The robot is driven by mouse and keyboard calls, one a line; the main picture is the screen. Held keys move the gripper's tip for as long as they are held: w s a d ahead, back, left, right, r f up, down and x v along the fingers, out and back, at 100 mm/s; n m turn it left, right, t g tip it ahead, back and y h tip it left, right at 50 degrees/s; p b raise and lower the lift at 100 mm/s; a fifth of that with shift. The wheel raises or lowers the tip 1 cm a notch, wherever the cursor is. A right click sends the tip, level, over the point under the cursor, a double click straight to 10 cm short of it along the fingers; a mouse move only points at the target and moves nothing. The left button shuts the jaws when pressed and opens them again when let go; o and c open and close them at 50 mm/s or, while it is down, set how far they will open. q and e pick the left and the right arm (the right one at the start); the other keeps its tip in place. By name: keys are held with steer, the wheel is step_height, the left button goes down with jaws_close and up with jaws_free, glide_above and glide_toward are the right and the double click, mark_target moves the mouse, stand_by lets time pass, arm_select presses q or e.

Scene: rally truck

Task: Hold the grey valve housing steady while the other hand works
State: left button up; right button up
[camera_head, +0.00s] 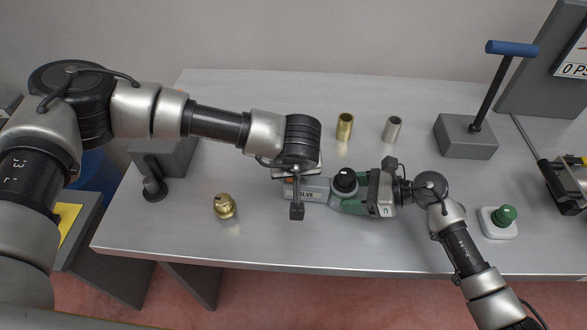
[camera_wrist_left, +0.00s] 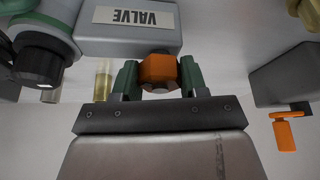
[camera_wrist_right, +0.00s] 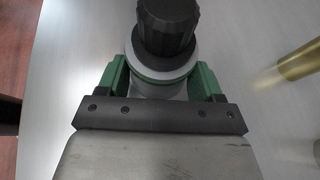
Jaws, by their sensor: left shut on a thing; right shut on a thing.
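The grey valve housing (camera_head: 317,190) lies on the bench, its VALVE label partly covered by my left wrist in the head view. The label shows fully on the housing in the left wrist view (camera_wrist_left: 140,40). My left gripper (camera_wrist_left: 157,78) is shut on an orange hex piece (camera_wrist_left: 158,70) beside the housing's edge. A black knob (camera_head: 345,180) stands on the right part of the housing. My right gripper (camera_wrist_right: 163,80) is shut on the housing's round grey part just below this knob, its green fingers on both sides. In the head view the right gripper (camera_head: 356,193) comes from the right.
A brass fitting (camera_head: 225,206) sits to the left. A brass tube (camera_head: 344,127) and a grey tube (camera_head: 391,130) stand behind. The front left of the bench is mostly clear.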

arm_select(q)
steer(key=shift+d+r, duration=0.1)
steer(key=shift+d, duration=0.15)
steer(key=o, duration=0.8)
steer(key=shift+o, duration=0.7)
steer(key=shift+a, duration=0.1)
steer(key=shift+a, duration=0.1)
steer(key=v, duration=1.2)
steer(key=shift+w, duration=0.1)
